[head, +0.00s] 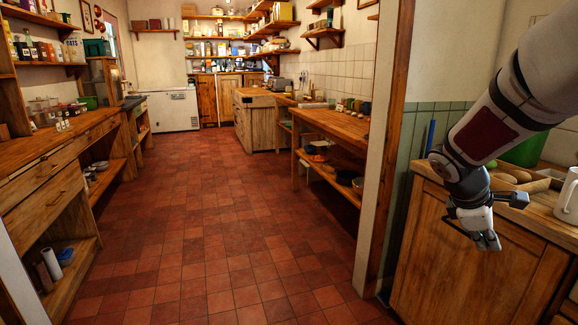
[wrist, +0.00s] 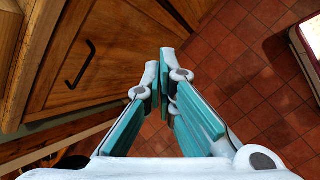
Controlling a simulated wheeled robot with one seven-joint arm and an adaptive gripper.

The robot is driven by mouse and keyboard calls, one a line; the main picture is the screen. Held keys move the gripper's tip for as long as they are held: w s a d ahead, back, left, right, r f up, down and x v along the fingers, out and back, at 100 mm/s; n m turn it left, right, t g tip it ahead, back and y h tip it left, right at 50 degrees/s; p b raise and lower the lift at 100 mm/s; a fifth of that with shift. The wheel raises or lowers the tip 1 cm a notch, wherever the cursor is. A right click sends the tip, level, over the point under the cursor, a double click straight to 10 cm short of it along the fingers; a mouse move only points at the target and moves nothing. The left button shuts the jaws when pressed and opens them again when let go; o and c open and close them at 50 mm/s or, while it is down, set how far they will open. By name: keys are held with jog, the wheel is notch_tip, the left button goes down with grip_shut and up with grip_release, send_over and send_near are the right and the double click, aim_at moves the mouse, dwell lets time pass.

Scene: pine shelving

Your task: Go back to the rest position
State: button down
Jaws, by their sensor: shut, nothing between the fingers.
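My gripper (head: 487,241) hangs at the right of the head view, in front of a wooden cabinet (head: 467,262), with its fingers pointing down. In the wrist view my gripper (wrist: 164,68) shows its two teal-padded fingers brought together at the tips, with nothing held. Beneath the fingers in the wrist view are red floor tiles (wrist: 235,65) and a wooden cabinet front with a dark handle (wrist: 80,65).
A door post (head: 385,130) stands left of the arm. A wooden counter (head: 60,150) lines the left wall. The tiled floor (head: 200,220) between is clear.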

jog(key=s+a+r+m+y, duration=0.15)
jog(key=s+a+m, duration=0.25)
jog(key=s+a, duration=0.5)
jog(key=s+a+r+m+y, duration=0.1)
jog(key=s+a+m+y, duration=0.4)
jog(key=s, duration=0.8)
jog(key=s+a+r+m+y, duration=0.1)
jog(key=s+a+m, duration=0.1)
jog(key=s+a, duration=0.75)
notch_tip(320, 180, up, 18)
jog(key=s+d+t+p, duration=0.1)
jog(key=t+p, duration=0.1)
jog(key=p, duration=1.5)
jog(key=shift+d+t, duration=0.3)
jog(key=shift+t, duration=0.1)
jog(key=shift+d+h, duration=0.1)
jog(key=shift+h, duration=0.15)
